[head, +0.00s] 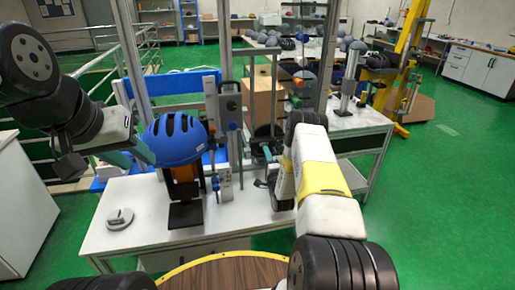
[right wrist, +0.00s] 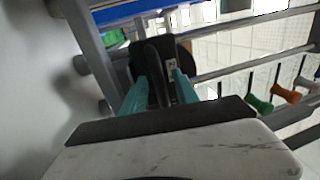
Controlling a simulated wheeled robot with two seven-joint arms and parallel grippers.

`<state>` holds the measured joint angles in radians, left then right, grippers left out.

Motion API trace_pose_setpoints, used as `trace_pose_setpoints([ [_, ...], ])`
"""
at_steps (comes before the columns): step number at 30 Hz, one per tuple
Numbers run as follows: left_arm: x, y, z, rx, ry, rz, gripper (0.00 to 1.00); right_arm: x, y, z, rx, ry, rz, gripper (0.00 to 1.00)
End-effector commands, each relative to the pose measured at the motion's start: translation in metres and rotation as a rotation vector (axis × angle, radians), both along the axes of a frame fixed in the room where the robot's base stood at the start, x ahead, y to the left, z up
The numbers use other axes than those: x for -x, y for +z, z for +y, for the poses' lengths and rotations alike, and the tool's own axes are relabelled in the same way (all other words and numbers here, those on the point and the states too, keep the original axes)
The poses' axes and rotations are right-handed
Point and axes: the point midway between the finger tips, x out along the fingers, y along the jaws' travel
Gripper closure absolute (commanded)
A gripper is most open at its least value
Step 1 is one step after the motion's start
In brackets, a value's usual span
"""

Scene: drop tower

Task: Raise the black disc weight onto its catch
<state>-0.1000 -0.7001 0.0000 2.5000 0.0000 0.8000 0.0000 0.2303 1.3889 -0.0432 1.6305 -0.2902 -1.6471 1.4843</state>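The black disc weight (head: 266,133) is at the tower in the middle of the head view, partly hidden by my right arm. My right gripper (head: 268,154) is at it. In the right wrist view, the teal fingers of my right gripper (right wrist: 160,80) stand on either side of a black part (right wrist: 153,62); whether both press on it is unclear. I cannot make out the catch. My left gripper (head: 142,153) is at the left side of the blue helmet (head: 174,139); its finger gap is unclear.
The helmet sits over an orange form on the white table (head: 150,235). A grey round puck (head: 120,217) lies at the table's front left. Upright metal posts (head: 229,90) rise beside the helmet. Another bench (head: 350,122) stands behind right. Green floor is open at right.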

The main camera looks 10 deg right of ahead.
Motion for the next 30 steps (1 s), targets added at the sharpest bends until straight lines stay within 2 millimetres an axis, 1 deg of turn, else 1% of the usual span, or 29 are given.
trace_pose_setpoints([
  [8, 0.0, 0.0, 0.0, 0.0, 0.0, 0.0, 0.64, -0.0026, 0.0004, 0.0, 0.0, 0.0, 0.001, 0.64],
  [10, 0.0, 0.0, 0.0, 0.0, 0.0, 0.0, 0.64, -0.0026, 0.0005, 0.0001, 0.0, 0.0, 0.001, 0.74],
  [14, -0.0001, -0.0001, 0.0, 0.0, 0.0, 0.0, 0.64, -0.0026, 0.0005, 0.0001, 0.001, 0.0, 0.001, 0.99],
  [30, 0.0, 0.0, 0.0, 0.0, 0.0, 0.0, 0.64, -0.0024, 0.0002, 0.0002, 0.001, 0.0, 0.001, 1.0],
])
